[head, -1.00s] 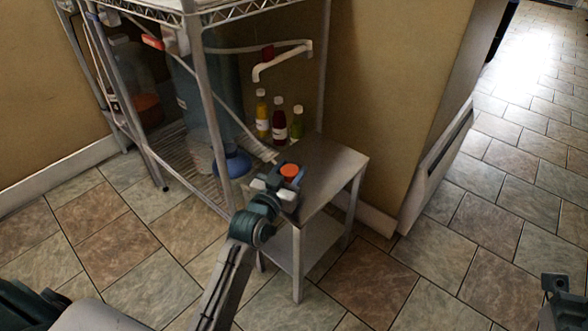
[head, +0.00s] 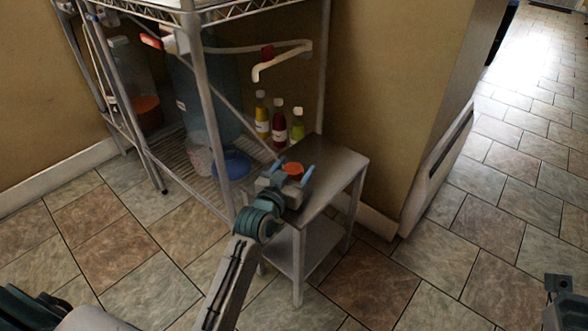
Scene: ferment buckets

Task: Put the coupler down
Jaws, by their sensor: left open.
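The coupler, seen as a small orange-red round piece (head: 293,170), rests on the top of a small steel side table (head: 335,160). My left gripper (head: 294,167) is over the near left part of that table top. Its two blue-grey fingers are spread, one on each side of the orange piece, with a gap visible. The gripper body hides the near side of the piece. My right gripper (head: 558,285) shows only in part at the lower right edge, far from the table, and its fingers are not clear.
A wire rack (head: 205,110) stands left of the table, holding a large blue-grey bucket and a blue bowl (head: 232,163). Several capped bottles (head: 279,125) stand behind the table. A pale bent pipe (head: 282,63) hangs above. The table's right part and the tiled floor are clear.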

